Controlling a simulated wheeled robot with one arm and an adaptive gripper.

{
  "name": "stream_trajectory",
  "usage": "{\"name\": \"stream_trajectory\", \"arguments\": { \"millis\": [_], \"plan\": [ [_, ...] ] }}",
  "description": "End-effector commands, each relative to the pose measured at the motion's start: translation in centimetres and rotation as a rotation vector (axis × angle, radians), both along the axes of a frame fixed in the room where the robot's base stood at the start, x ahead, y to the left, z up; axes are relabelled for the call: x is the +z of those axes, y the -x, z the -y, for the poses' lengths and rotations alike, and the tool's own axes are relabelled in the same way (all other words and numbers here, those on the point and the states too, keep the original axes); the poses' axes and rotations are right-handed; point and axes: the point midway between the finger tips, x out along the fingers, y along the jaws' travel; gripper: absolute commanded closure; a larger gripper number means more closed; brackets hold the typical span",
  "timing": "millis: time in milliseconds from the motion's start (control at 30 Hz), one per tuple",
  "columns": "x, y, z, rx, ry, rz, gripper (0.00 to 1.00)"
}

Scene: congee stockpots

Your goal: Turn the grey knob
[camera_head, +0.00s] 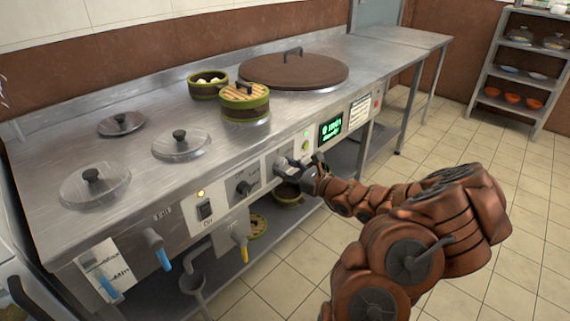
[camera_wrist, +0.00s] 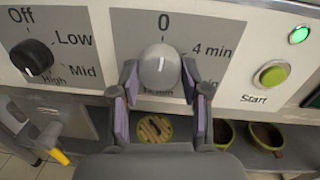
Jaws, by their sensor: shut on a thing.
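The grey knob (camera_wrist: 159,66) is on the front panel of the steel counter, on a grey plate marked 0 at the top and 4 min at the right. Its white pointer line points up, towards the 0. My gripper (camera_wrist: 158,82) has one finger on each side of the knob and is shut on it. In the head view my gripper (camera_head: 296,170) reaches the panel from the right and covers much of the knob (camera_head: 281,163).
Left of it is a black knob (camera_wrist: 32,58) marked Off, Low, Mid, High. Right are a green Start button (camera_wrist: 271,75) and a lit green lamp (camera_wrist: 299,35). Steamer baskets (camera_head: 245,103) and lids stand on the counter. A yellow-handled tap (camera_head: 241,245) sticks out below.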

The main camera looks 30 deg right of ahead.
Motion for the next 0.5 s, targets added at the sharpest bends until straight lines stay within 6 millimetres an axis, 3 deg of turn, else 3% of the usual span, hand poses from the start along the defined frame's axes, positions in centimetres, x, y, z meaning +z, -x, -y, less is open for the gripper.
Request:
{"name": "stream_trajectory", "arguments": {
  "millis": [500],
  "plan": [
    [0.54,0.02,-0.19,0.001,-0.336,-0.082,0.89]
  ]
}}
